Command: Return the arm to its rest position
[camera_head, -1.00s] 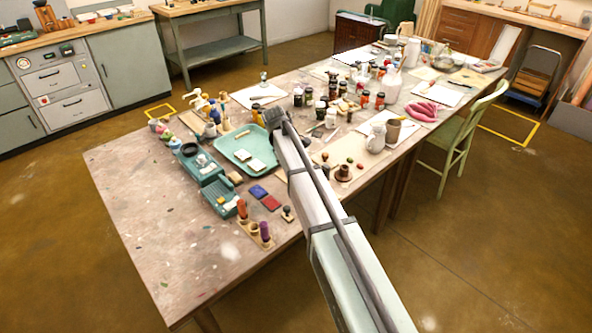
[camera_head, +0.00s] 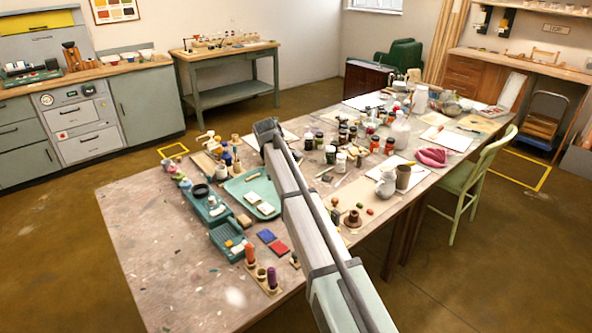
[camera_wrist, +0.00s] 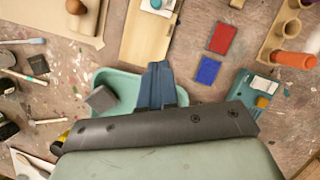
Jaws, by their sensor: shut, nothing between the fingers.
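My arm reaches from the bottom of the head view over the long work table (camera_head: 150,240). My gripper shows in the wrist view (camera_wrist: 156,68), with its blue-grey fingers together and nothing between them. They are above the teal tray (camera_wrist: 125,82), with the table below. In the head view the dark end of the arm is near the tray's far edge; the fingers cannot be made out there. The teal tray (camera_head: 237,186) holds small pale blocks (camera_head: 265,208). The height above the tray is hard to judge.
Teal containers (camera_head: 228,236), a red pad (camera_head: 278,248) and a stand with coloured handles (camera_head: 262,278) lie left of my arm. The table's left front is clear.

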